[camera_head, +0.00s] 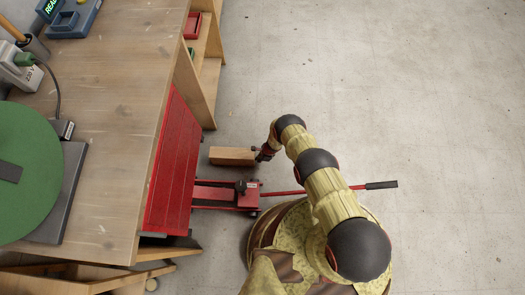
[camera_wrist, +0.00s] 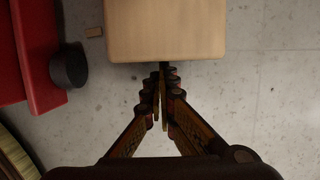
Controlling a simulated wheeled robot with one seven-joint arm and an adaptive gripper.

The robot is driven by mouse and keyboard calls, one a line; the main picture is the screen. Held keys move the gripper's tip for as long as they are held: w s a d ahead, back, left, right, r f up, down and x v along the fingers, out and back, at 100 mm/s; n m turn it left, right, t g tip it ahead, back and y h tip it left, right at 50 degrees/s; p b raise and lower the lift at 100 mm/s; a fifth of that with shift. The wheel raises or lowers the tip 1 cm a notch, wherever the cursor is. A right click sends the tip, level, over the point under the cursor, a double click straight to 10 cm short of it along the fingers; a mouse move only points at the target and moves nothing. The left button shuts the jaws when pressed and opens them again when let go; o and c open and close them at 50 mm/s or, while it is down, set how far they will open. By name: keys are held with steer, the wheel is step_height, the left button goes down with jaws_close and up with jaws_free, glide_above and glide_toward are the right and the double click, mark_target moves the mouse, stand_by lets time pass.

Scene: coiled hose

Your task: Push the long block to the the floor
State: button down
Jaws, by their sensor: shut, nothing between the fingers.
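The long block (camera_head: 232,156) is a pale wooden bar lying left to right in the head view, just right of the red panel under the workbench. In the wrist view its near end (camera_wrist: 165,28) fills the top middle, looking close to the camera and well above the floor. What holds it up is not visible. My gripper (camera_head: 262,153) is at the block's right end in the head view. In the wrist view my gripper (camera_wrist: 162,72) is shut and empty, its tips at the block's lower edge; I cannot tell whether they touch.
A red jack (camera_head: 222,194) with a long handle (camera_head: 380,185) lies just below the block in the head view. The wooden workbench (camera_head: 120,110) stands at left. Open concrete floor (camera_head: 400,90) spreads at right.

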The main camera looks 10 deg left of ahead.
steer(key=a, duration=1.1)
steer(key=s+a, duration=0.1)
steer(key=a, duration=0.4)
steer(key=shift+a, duration=0.15)
